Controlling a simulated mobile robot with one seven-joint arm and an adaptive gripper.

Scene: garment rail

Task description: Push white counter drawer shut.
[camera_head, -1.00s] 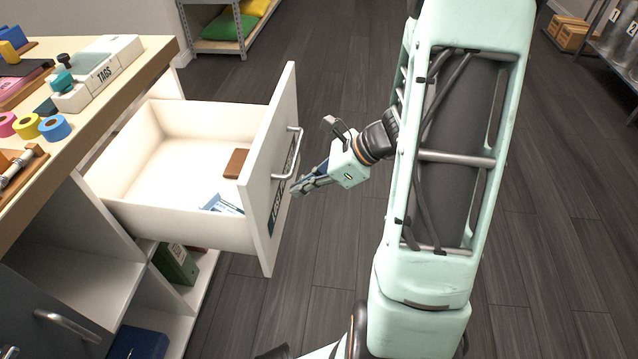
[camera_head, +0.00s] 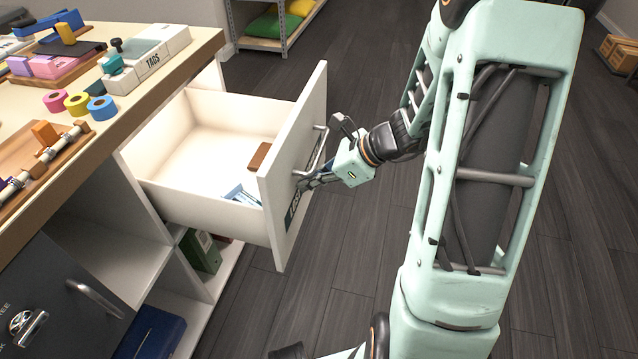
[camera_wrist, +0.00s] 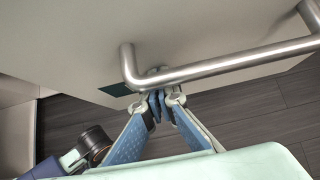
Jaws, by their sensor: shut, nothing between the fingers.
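The white counter drawer (camera_head: 300,158) stands pulled out from the counter, with its front panel towards my arm. A brown block (camera_head: 259,156) and blue-and-white items (camera_head: 242,194) lie inside it. A metal bar handle (camera_head: 313,152) is on the front; it also crosses the wrist view (camera_wrist: 220,66). My gripper (camera_head: 307,184) is shut and empty, with its tips at the drawer front just below the handle. In the wrist view the fingertips (camera_wrist: 160,97) meet beside the handle's end, close to the panel; whether they touch it I cannot tell.
The counter top (camera_head: 150,85) holds a TAGS box (camera_head: 150,58), tape rolls (camera_head: 78,104) and trays. A dark cabinet door with a handle (camera_head: 95,298) is below left. Shelves with a green binder (camera_head: 200,250) lie under the drawer.

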